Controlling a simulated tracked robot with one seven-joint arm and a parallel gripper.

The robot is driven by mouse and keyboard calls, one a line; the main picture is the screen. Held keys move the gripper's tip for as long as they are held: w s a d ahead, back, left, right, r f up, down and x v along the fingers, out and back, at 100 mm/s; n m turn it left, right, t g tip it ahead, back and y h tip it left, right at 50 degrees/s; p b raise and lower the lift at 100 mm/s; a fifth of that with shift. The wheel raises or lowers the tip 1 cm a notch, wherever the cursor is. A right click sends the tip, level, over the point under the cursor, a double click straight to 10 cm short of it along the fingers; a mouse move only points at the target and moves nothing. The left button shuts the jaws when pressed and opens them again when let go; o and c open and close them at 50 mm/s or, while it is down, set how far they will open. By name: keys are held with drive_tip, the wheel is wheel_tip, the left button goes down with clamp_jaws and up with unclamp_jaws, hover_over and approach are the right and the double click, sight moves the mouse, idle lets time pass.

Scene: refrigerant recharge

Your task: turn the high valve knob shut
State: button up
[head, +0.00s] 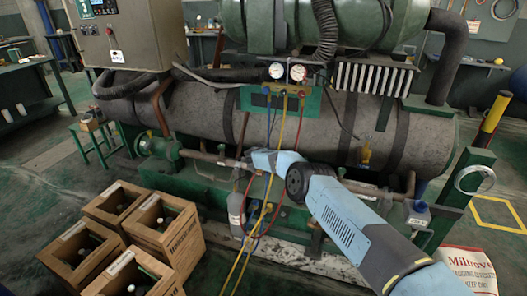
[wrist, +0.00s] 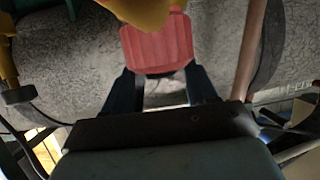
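In the wrist view a red ribbed knob (wrist: 157,45) fills the upper middle, below a yellow body. My gripper (wrist: 163,75) has two dark fingers standing apart, with a clear gap between them. Their tips reach the knob's lower edge; whether they touch it I cannot tell. In the head view the gauge manifold (head: 288,89) carries two round white gauges (head: 276,71) and hangs on the green machine. Its knobs are small there, with red at the right side (head: 302,93). My light blue arm reaches up from the lower right; the fingers are not clear in that view.
Yellow, red and blue hoses hang below the manifold, close to my arm. A large grey cylinder (head: 215,108) lies behind them. Wooden crates (head: 165,228) stand at the lower left. A copper-coloured pipe (wrist: 249,50) runs right of the fingers in the wrist view.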

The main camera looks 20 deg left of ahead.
drive_tip(key=shift+o, duration=0.2)
drive_tip(key=shift+s+r, duration=0.1)
drive_tip(key=shift+s, duration=0.05)
drive_tip(key=shift+s+a+r, duration=0.1)
drive_tip(key=shift+s+r, duration=0.05)
drive_tip(key=shift+s, duration=0.3)
drive_tip(key=v, duration=1.2)
drive_tip(key=shift+s+d, duration=0.2)
drive_tip(key=shift+s, duration=0.05)
drive_tip(key=shift+w+d+n+g+y, duration=0.8)
drive_tip(key=shift+w+d+n+y, duration=0.2)
drive_tip(key=shift+d+n+y, duration=1.6)
drive_tip(key=shift+x, duration=6.75)
